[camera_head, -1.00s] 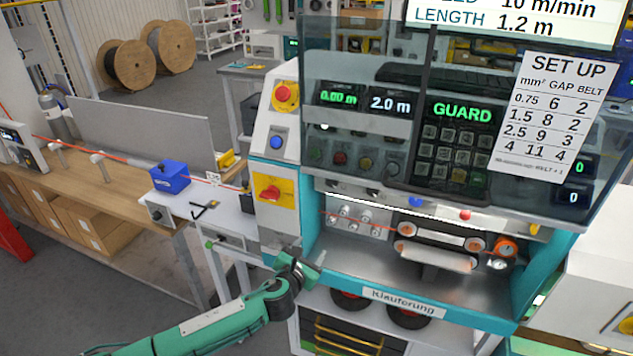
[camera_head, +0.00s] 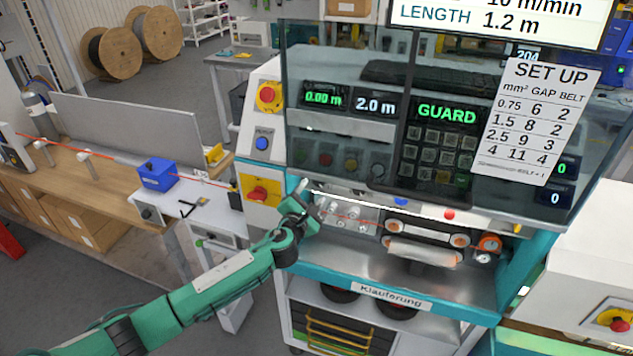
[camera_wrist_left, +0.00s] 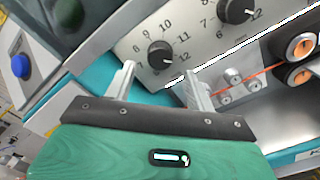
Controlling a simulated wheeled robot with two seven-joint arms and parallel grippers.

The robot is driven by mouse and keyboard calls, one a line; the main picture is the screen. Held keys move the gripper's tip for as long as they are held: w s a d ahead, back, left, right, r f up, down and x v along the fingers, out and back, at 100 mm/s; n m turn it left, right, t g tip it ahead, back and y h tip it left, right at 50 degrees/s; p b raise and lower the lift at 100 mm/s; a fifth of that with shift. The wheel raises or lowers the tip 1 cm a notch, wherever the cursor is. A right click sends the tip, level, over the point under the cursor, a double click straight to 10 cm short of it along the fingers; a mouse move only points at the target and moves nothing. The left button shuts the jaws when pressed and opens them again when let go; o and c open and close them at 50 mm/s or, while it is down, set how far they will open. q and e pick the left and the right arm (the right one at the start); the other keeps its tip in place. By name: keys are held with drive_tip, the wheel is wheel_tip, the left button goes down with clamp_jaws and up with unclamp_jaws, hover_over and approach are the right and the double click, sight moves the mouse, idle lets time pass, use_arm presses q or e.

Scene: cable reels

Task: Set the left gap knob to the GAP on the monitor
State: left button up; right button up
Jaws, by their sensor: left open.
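In the left wrist view a black gap knob (camera_wrist_left: 160,55) sits on a grey panel with a number scale around it; the numbers 10, 11 and 12 are readable. Its pointer setting is too small to read surely. A second black knob (camera_wrist_left: 236,11) is to its right. My left gripper (camera_wrist_left: 158,73) is open, its fingertips below the left knob and apart in the picture. In the head view the left gripper (camera_head: 306,208) is at the machine's left front, below the guard. The monitor (camera_head: 490,22) is cut off and shows LENGTH 1.2 m; no GAP line is visible.
A set-up sheet (camera_head: 541,118) lists gap and belt values on the clear guard (camera_head: 340,130). A display reads GUARD. Belt rollers (camera_head: 428,240) and an orange cable lie right of the gripper. Red (camera_head: 268,97) and blue (camera_head: 263,143) buttons are on the left column.

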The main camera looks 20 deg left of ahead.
sight(318, 183)
use_arm(q)
drive_tip(key=shift+w+d+p, duration=0.1)
drive_tip(key=shift+w+p, duration=0.25)
drive_tip(key=shift+w, duration=1.95)
drive_tip(key=c, duration=1)
